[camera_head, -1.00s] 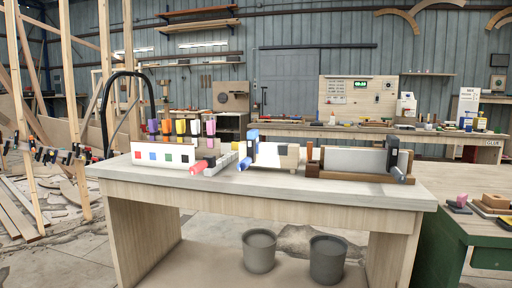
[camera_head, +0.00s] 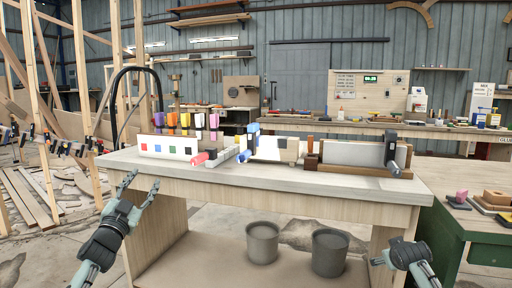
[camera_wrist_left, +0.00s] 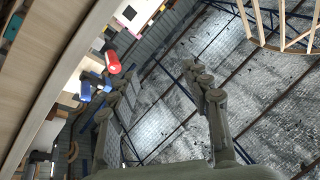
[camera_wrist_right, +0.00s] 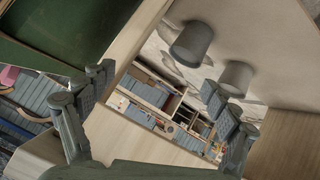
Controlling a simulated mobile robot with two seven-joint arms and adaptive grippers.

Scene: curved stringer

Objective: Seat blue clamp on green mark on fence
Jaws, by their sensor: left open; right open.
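The fence, a long white board (camera_head: 168,157), stands at the left of the workbench, with red, blue, green and dark square marks on its face. The green mark (camera_head: 172,150) is near its middle. The blue clamp (camera_head: 252,134) stands at a pale block right of the fence, its blue handle (camera_head: 243,157) pointing forward. In the left wrist view, blue clamp parts (camera_wrist_left: 88,88) show beyond the fingers. My left gripper (camera_head: 143,184) is open and empty, in front of the bench's left end. My right gripper (camera_head: 383,251) is open and empty, low before the bench's right end.
A red-handled clamp (camera_head: 201,158) sits at the fence's right end. Several coloured clamps (camera_head: 184,121) stand behind the fence. A dark-clamped board (camera_head: 350,153) is at the right. Two grey buckets (camera_head: 262,243) are below the bench (camera_head: 300,182). A green table (camera_head: 460,235) stands at the right.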

